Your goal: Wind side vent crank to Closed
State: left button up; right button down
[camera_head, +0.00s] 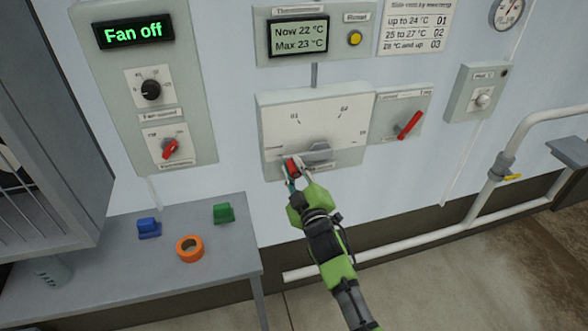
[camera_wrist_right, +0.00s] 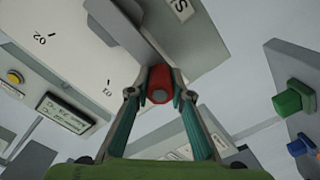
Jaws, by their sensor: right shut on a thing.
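The side vent crank has a grey hub (camera_head: 318,150) on a white dial panel (camera_head: 280,115) with marks around it. Its red knob (camera_head: 291,167) sits at the lower left of the hub, near the panel's lower left part. My right gripper (camera_head: 296,170) is shut on the red knob. In the right wrist view the red knob (camera_wrist_right: 160,84) sits between the two fingertips (camera_wrist_right: 158,92) of that gripper, with the grey crank arm (camera_wrist_right: 143,32) above it. The fingers partly hide the knob. My left gripper is not in view.
A red lever switch (camera_head: 408,125) is on the box right of the dial. The fan panel (camera_head: 190,105) with knobs is at left. White pipes (camera_head: 400,251) run low along the wall.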

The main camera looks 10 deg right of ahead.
jog(key=shift+f, duration=0.15)
jog(key=c, duration=1.8)
grip_release()
jog(key=s, duration=1.2)
jog(key=shift+d, duration=0.2)
jog(key=s+f+m+g, duration=0.1)
jog(key=s+f+g, duration=0.25)
jog(key=f, duration=0.85)
jog(key=s+f+m+g, duration=0.15)
jog(key=s+f, duration=0.25)
jog(key=f, duration=0.8)
jog(key=s+f+g, duration=0.3)
jog(key=s+f, duration=0.1)
jog(key=f, duration=0.8)
jog(key=s+d+f+m+g, duration=0.2)
jog(key=s+f+g, duration=0.2)
jog(key=s+f, duration=0.95)
jog(key=s+d+f+m+g, duration=0.1)
jog(key=s+f, duration=0.1)
jog(key=s, duration=0.5)
jog(key=s+d+f+g, duration=0.2)
jog(key=s+f, duration=0.1)
jog(key=s, duration=0.5)
jog(key=s+d+f+m+g, duration=0.1)
jog(key=s+d+f+g, duration=0.1)
jog(key=s, duration=0.6)
jog(key=shift+s+d+f+m+h, duration=0.1)
jog(key=shift+d+f+m+h, duration=0.1)
jog(key=shift+f+m+h, duration=0.3)
